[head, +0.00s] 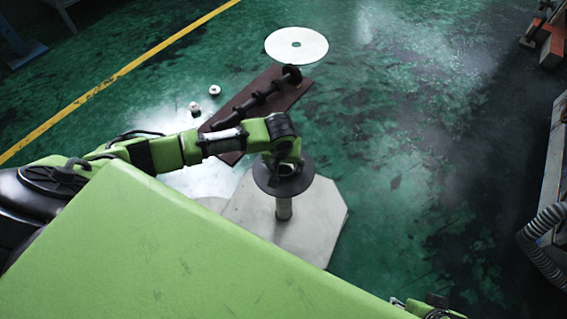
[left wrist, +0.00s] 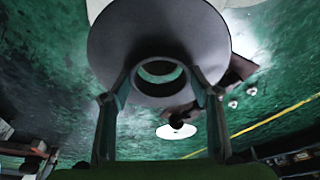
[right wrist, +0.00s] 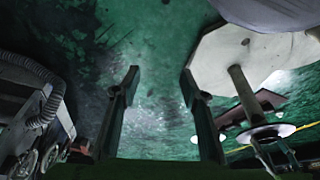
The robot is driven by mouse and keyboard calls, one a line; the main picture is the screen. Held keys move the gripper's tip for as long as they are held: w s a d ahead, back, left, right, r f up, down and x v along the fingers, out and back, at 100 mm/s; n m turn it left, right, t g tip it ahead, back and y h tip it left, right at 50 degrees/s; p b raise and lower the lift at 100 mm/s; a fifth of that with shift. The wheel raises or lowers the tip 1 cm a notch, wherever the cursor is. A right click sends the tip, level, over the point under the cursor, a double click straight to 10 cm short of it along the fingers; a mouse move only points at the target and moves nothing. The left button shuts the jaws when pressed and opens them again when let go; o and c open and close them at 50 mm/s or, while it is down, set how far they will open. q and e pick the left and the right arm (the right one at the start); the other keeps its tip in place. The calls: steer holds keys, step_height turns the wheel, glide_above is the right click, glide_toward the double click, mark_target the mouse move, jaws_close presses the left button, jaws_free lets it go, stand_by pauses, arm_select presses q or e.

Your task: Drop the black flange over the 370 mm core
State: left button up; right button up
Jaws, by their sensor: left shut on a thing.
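The black flange (head: 268,180) is a flat dark disc with a raised ring-shaped hub. My left gripper (head: 284,168) is shut on the hub; in the left wrist view the fingers lie on both sides of it, and green floor shows through the bore. An upright grey tube (head: 284,210), seemingly the core, stands on a pale octagonal plate (head: 318,222). The flange is at the tube's top; whether it is around the tube or just above is unclear. The right wrist view shows the tube (right wrist: 243,92) and flange (right wrist: 262,132). My right gripper (right wrist: 162,85) is open and empty.
A dark board (head: 290,98) carrying a black, ribbed shaft-like thing lies behind the plate. A white disc (head: 285,50) with a centre hole and two small white rings (head: 214,90) lie on the floor. A ribbed hose (head: 541,250) is at the right edge. Floor right of the plate is clear.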

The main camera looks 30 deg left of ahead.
steer(key=shift+x, duration=1)
arm_select(q)
steer(key=shift+f, duration=0.2)
arm_select(e)
steer(key=shift+s+r, duration=0.1)
steer(key=shift+r, duration=0.1)
arm_select(q)
steer(key=shift+f, duration=0.2)
arm_select(e)
steer(key=shift+s+r, duration=0.15)
steer(key=shift+r, duration=0.1)
arm_select(q)
steer(key=shift+f, duration=0.3)
arm_select(e)
steer(key=shift+r, duration=0.4)
arm_select(q)
steer(key=shift+f, duration=0.3)
arm_select(e)
steer(key=shift+r, duration=0.4)
steer(key=shift+s, duration=0.1)
